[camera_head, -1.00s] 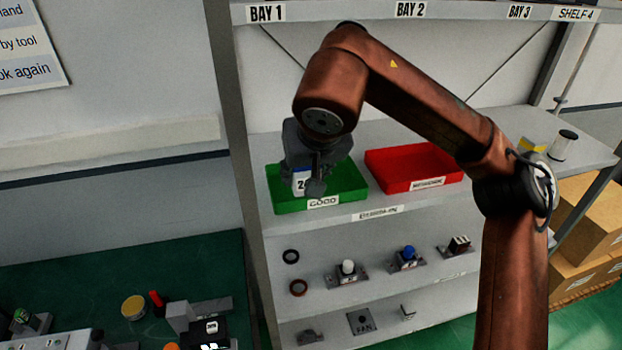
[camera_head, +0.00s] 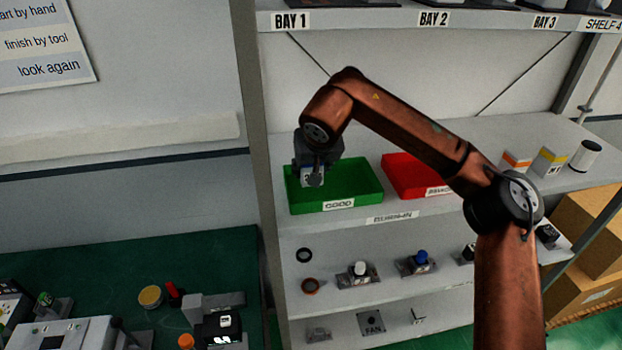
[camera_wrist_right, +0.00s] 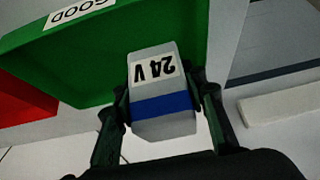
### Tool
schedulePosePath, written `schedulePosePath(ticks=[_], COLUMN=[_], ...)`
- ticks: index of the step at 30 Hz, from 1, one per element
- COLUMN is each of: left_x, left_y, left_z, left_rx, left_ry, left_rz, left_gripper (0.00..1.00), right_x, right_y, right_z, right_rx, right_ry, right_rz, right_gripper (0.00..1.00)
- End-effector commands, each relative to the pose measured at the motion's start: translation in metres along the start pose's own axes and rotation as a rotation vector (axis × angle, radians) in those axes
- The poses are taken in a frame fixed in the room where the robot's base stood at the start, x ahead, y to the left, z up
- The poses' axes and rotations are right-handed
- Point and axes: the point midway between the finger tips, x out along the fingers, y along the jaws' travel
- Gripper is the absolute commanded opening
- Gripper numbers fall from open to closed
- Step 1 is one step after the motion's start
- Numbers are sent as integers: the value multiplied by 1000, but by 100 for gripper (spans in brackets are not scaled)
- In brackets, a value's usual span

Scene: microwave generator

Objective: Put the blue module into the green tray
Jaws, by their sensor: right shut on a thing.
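The blue module is a grey block with a blue band and a "24 V" label; in the right wrist view the module (camera_wrist_right: 162,105) sits between the fingers. My right gripper (camera_wrist_right: 160,100) is shut on it. In the head view the right gripper (camera_head: 314,172) holds the module (camera_head: 307,181) over the left part of the green tray (camera_head: 350,190), which is marked GOOD. The tray looks empty apart from what the gripper hides. I cannot tell whether the module touches the tray floor. My left gripper is not in view.
A red tray (camera_head: 405,178) stands right of the green one on the same shelf, partly behind my right arm. Small boxes (camera_head: 549,162) and a white cylinder (camera_head: 586,155) stand farther right. A shelf post (camera_head: 262,150) rises left of the green tray. Lower shelves hold several small parts.

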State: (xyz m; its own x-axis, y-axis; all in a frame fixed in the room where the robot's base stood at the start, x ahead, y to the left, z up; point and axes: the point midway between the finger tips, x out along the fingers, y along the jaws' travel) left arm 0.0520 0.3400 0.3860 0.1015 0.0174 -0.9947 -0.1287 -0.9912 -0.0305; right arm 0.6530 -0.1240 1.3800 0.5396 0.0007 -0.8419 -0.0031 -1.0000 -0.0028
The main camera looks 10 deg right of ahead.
Motion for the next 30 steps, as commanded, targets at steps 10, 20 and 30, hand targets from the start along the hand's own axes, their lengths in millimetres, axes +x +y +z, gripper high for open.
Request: schedulePosePath(ticks=[10,20,30], left_x=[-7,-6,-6], left_y=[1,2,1], left_z=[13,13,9], left_rx=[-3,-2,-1], left_ry=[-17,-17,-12], left_rz=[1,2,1], left_gripper=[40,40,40], right_x=[35,38,37], right_y=[0,0,0], right_z=[15,17,17], right_rx=[0,0,0], right_ry=[0,-1,-1], right_rz=[-1,0,0], right_gripper=[8,40,57])
